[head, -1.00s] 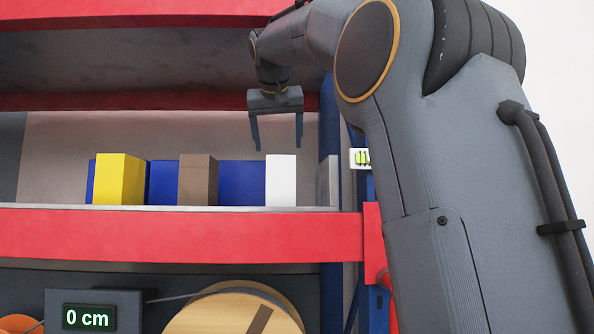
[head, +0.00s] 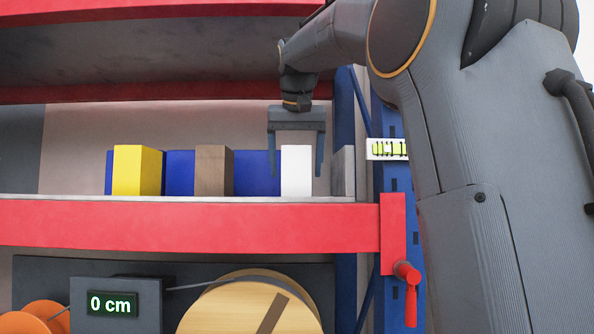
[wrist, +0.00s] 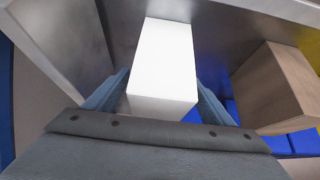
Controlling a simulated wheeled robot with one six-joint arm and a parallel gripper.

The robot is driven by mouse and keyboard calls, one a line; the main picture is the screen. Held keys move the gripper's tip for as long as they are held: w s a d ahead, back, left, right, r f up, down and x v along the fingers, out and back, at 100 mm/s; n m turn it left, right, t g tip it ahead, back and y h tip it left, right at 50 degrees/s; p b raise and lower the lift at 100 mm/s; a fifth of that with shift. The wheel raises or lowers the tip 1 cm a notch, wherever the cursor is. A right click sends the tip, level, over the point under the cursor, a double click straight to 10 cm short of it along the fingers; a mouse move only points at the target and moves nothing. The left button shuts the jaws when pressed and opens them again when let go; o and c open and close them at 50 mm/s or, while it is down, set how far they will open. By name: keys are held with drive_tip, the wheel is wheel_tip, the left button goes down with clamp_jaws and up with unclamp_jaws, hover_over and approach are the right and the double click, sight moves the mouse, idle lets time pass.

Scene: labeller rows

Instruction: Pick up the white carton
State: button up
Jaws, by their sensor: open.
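The white carton (head: 297,171) stands upright on the shelf, at the right end of a row of boxes. In the wrist view the white carton (wrist: 163,62) lies between the two fingers. My gripper (head: 297,174) is open and points down, with one finger on each side of the carton's upper part in the head view. In the wrist view my gripper (wrist: 163,95) shows a finger at the carton's left and one at its right. I cannot tell whether either finger touches it. The carton's lower part is hidden in the wrist view.
A brown box (head: 213,171) stands left of the carton, with blue boxes (head: 258,172) beside it and a yellow box (head: 137,171) farther left. A grey block (head: 343,172) stands close on the right. The red shelf beam (head: 190,226) runs along the front.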

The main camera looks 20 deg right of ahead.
drive_tip(key=shift+w+d+f, duration=0.15)
drive_tip(key=shift+w+f, duration=0.25)
drive_tip(key=shift+f, duration=0.2)
drive_tip(key=c, duration=1.2)
drive_tip(key=shift+c, duration=1.1)
drive_tip(key=shift+r, duration=0.15)
